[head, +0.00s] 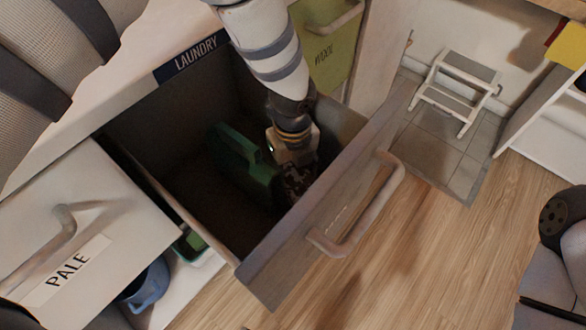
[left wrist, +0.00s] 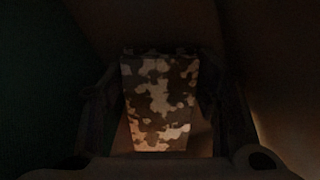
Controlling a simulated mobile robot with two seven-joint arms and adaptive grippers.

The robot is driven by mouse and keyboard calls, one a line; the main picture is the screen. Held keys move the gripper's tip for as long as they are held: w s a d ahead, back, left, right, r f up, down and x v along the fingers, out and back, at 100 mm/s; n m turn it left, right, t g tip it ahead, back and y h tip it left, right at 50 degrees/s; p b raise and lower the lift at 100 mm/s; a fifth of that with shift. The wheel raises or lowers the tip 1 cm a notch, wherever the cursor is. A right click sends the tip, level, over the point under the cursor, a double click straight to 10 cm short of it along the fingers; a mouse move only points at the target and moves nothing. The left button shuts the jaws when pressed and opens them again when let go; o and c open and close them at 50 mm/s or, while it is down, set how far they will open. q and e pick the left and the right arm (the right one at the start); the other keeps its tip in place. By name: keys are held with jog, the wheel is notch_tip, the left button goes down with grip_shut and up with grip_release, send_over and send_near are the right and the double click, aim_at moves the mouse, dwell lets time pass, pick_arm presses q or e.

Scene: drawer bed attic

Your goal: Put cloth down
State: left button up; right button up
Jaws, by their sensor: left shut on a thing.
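A camouflage-patterned cloth (left wrist: 160,100) sits between the fingers of my left gripper (left wrist: 160,115) in the left wrist view. In the head view my left gripper (head: 297,165) reaches down into the open drawer labelled LAUNDRY (head: 285,255), shut on the cloth (head: 297,178). The cloth is inside the drawer near its front panel. Whether it touches the drawer floor cannot be told. My right gripper is not in view.
A green object (head: 245,165) lies in the drawer left of my gripper. A PALE drawer (head: 75,240) is at the left, with a blue container (head: 148,284) below. A yellow-green WOOL panel (head: 328,50) is behind. A white step stool (head: 457,95) stands at the right.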

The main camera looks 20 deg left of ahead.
aim_at(293, 171)
pick_arm(q)
jog(key=o, duration=1)
jog(key=shift+f, duration=0.1)
jog(key=shift+c, duration=0.2)
notch_tip(293, 171, up, 12)
jog(key=p, duration=0.2)
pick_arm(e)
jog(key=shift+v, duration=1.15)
